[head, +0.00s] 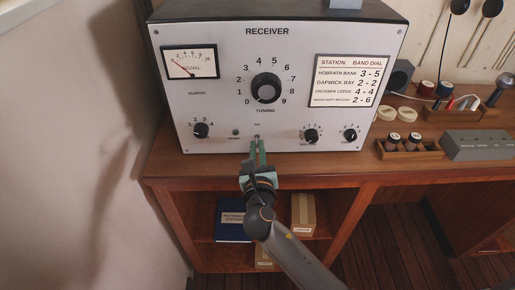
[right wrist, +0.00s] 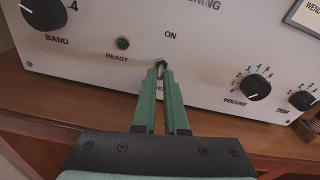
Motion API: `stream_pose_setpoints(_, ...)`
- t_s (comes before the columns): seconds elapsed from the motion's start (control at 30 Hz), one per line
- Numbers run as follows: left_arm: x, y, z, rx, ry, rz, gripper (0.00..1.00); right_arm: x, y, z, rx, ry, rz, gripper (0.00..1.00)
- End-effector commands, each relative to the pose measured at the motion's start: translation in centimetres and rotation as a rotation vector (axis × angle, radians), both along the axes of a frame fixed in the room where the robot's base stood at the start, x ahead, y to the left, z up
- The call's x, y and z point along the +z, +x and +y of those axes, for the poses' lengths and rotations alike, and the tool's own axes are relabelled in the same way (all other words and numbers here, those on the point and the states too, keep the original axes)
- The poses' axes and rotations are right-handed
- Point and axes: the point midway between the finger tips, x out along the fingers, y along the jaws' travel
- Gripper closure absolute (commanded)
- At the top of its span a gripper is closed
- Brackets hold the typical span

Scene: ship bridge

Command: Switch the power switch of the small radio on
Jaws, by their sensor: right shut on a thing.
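The radio (head: 215,105), a grey-white panel marked RECEIVER in a dark case, stands on a wooden desk. Its small metal power switch (right wrist: 161,64) sits low on the panel below the word ON. My right gripper (head: 257,140) reaches up to the panel's lower edge. In the right wrist view its green fingers (right wrist: 163,72) are shut on the switch lever, with the tips close to the panel. They hide most of the lever and part of the label beneath. The lever's exact tilt is hard to tell. The green READY lamp (right wrist: 123,43) looks dark. My left gripper is out of view.
The band knob (head: 201,130) is left of the switch; the volume knob (head: 311,136) and another knob (head: 350,135) are to its right. The big tuning knob (head: 266,88) is above. A wooden rack (head: 410,152) stands right of the radio. Shelves below hold a blue binder (head: 231,218) and boxes.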

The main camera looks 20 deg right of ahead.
Motion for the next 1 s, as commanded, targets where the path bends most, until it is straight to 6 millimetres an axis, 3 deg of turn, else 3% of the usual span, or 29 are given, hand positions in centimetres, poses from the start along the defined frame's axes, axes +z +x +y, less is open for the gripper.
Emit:
stream_pose_setpoints(0.53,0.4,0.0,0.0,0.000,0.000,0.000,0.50,2.3,0.4,-0.2,0.001,0.112,0.395,1.00)
stream_pose_setpoints(1.0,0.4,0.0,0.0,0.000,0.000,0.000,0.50,3.1,0.8,-0.3,-0.001,0.194,0.683,1.00)
